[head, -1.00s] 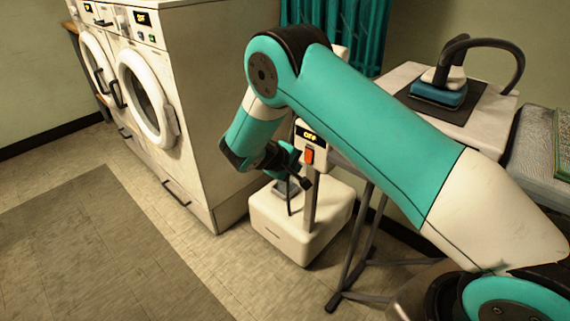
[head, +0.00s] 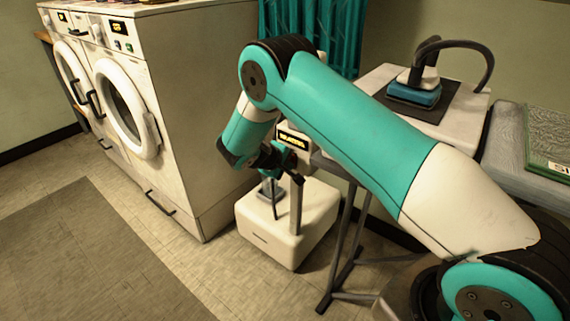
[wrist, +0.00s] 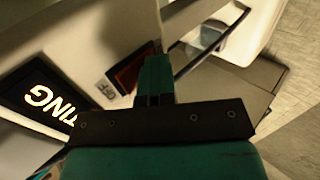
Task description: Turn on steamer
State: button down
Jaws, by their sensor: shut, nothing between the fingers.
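The steamer's white base (head: 285,228) stands on the floor beside the washers, with a grey pole up to its control box. The display (head: 293,141) on the box is lit with yellow letters, too small to read in the head view. In the wrist view the lit display (wrist: 45,105) ends in "TING". The dark red rocker switch (wrist: 128,70) lies right beside my fingertips, which partly cover it; whether they touch cannot be told. My gripper (head: 296,178) is shut and empty at the front of the box, and its fingers (wrist: 155,62) fill the wrist view's middle.
White washing machines (head: 170,110) stand close on the left. An ironing table (head: 440,130) with a blue iron (head: 414,94) is on the right, its legs near the steamer. A teal curtain (head: 315,35) hangs behind. Floor in front is clear, with a grey mat (head: 90,260).

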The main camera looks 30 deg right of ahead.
jog(key=shift+s+d, duration=0.1)
jog(key=shift+d, duration=0.25)
jog(key=s+a+r+p, duration=0.1)
jog(key=s+a+r, duration=0.1)
jog(key=a, duration=0.4)
jog(key=s+a+r, duration=0.3)
jog(key=a, duration=0.3)
jog(key=shift+a+p, duration=0.2)
jog(key=shift+p, duration=0.15)
